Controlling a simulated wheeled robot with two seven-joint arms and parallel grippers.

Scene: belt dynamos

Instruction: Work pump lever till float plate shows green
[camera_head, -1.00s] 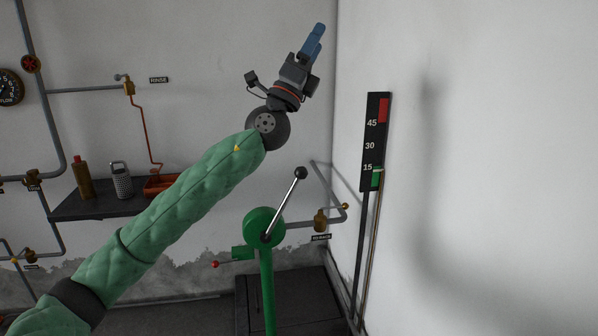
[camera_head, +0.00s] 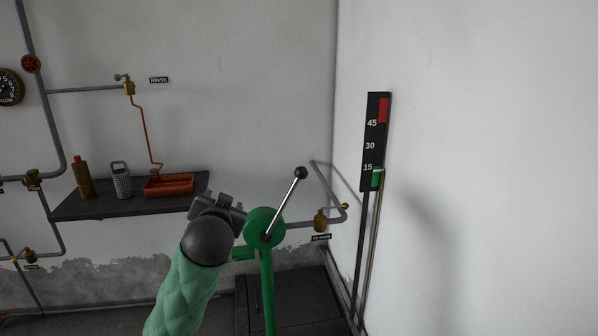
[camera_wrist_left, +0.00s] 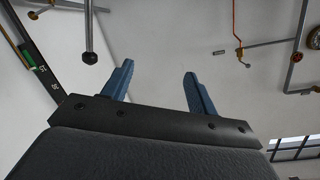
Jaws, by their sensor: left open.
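The green pump (camera_head: 264,228) stands on a green post, and its lever (camera_head: 286,203) tilts up and right to a black knob (camera_head: 301,173). The lever's knob also shows in the left wrist view (camera_wrist_left: 90,57), left of my fingers. The black gauge board (camera_head: 375,140) on the right wall reads 15, 30 and 45, with a red patch at top and a green patch (camera_head: 377,178) at bottom. A small light mark is at the green patch's top edge. My left gripper (camera_wrist_left: 159,72) is open and empty, apart from the knob; my own wrist mostly hides it in the head view.
A dark shelf (camera_head: 80,212) at left holds a brown bottle (camera_head: 82,178), a grater (camera_head: 121,180) and an orange tray (camera_head: 168,185). Pipes and brass valves run along the back wall. A pipe with a brass valve (camera_head: 320,220) leads right from the pump.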

